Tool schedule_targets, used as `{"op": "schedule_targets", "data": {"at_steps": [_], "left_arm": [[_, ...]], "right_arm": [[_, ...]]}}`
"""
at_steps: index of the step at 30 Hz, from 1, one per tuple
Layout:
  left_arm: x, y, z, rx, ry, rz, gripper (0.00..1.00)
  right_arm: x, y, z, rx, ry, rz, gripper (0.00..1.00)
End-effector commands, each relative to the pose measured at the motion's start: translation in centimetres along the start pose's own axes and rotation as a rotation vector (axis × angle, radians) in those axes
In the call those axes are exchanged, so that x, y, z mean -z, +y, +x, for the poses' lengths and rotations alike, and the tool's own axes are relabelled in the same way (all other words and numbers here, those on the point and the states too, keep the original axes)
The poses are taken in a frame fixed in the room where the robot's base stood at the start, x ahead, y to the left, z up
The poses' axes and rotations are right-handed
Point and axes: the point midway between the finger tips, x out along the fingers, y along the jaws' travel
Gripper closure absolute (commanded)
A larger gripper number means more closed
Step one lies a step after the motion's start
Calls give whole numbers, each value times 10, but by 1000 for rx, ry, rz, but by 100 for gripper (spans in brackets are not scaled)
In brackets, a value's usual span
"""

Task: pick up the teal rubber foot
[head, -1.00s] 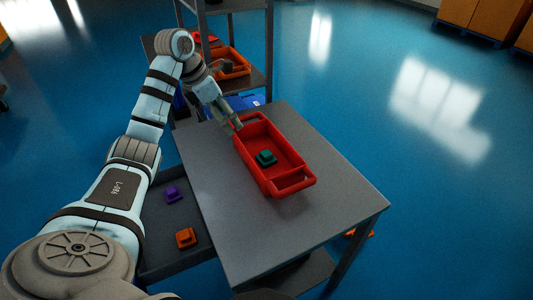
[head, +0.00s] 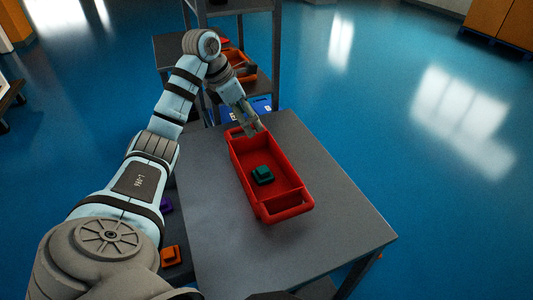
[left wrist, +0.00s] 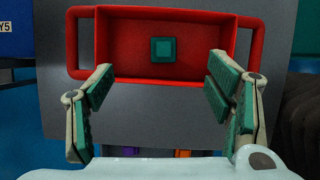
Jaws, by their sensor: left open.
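The teal rubber foot (head: 262,175) is a small stepped block lying on the floor of a red tray (head: 297,207) on the grey table. It also shows in the left wrist view (left wrist: 163,50), near the middle of the tray. My left gripper (head: 254,130) is at the far end of the tray. In the left wrist view its fingers (left wrist: 159,88) are wide apart and empty, with the foot beyond them and between their lines. Nothing touches the foot. My right gripper is not in view.
The grey table (head: 340,235) is bare around the tray. A purple block (head: 166,205) and an orange block (head: 171,256) lie on a lower surface at the left. A shelf rack with an orange bin (head: 236,66) stands behind.

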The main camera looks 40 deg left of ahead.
Motion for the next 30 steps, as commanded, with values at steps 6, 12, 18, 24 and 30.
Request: {"op": "schedule_targets", "data": {"at_steps": [6,12,18,24,30], "left_arm": [[12,1,25,-1,0,-2,27],[23,0,56,0,0,0,27],[31,0,81,1,0,1,27],[31,-2,124,4,1,1,27],[31,-2,164,2,0,1,27]], "right_arm": [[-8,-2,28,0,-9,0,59],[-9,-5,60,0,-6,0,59],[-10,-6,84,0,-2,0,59],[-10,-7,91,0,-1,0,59],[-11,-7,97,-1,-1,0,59]]}}
